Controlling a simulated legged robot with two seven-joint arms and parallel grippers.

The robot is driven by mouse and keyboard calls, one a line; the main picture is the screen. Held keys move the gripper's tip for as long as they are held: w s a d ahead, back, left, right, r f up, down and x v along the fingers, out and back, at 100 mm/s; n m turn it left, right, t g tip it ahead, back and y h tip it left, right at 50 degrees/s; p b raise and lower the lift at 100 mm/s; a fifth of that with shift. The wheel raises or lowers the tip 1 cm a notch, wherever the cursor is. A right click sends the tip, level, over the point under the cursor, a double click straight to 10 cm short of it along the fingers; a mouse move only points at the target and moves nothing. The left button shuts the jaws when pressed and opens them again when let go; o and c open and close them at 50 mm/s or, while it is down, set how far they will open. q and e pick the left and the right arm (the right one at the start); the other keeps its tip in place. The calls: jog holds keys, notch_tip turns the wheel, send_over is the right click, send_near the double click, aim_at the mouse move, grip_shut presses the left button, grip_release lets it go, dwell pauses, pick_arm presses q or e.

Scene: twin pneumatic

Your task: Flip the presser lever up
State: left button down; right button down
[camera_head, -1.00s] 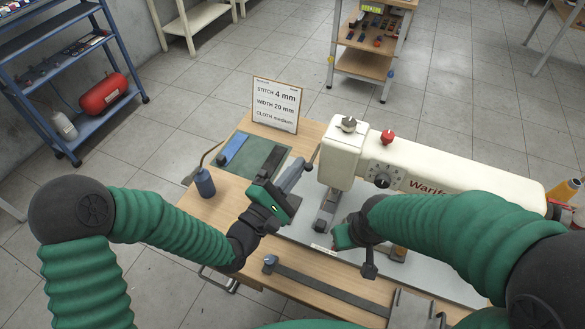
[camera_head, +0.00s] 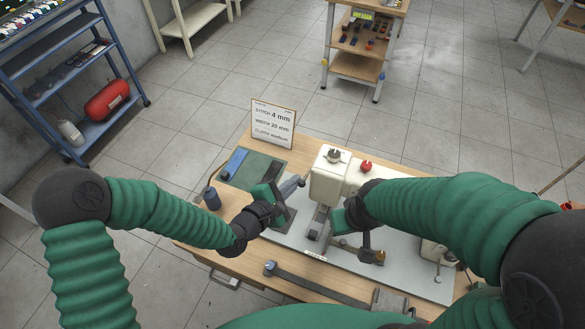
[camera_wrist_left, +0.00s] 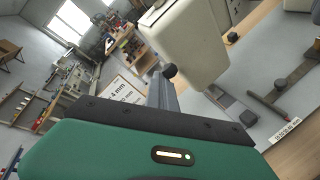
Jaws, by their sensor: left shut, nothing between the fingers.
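The white sewing machine head (camera_head: 328,188) stands on the table, its long arm mostly hidden behind my right arm. My left gripper (camera_head: 297,184) is shut and empty, its grey fingers just left of the head. In the left wrist view the shut grey fingers (camera_wrist_left: 163,94) point at the head (camera_wrist_left: 184,42). A small dark knob (camera_wrist_left: 170,71), possibly the presser lever's end, shows by the fingertips; I cannot tell whether they touch. My right gripper (camera_head: 342,222) is in front of the head, its fingers not clear. The presser foot area (camera_head: 318,222) is below the head.
A sign (camera_head: 272,124) stands at the table's back edge. A dark flat bar (camera_head: 315,284) runs along the front. A red knob (camera_head: 366,166) tops the machine.

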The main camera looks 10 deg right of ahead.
pick_arm(q)
jog(key=r+g+y+p, duration=0.1)
jog(key=p, duration=0.2)
jog(key=w+d+r+g+y+p, duration=0.1)
jog(key=r+p, duration=0.1)
jog(key=p, duration=0.2)
jog(key=r+g+y+p, duration=0.1)
jog(key=g+p, duration=0.1)
jog(key=p, duration=0.1)
jog(key=shift+w+d+r+n+p, duration=0.2)
jog(key=shift+w+r+n+p, duration=0.1)
jog(key=shift+r+n, duration=0.1)
jog(key=shift+s, duration=0.1)
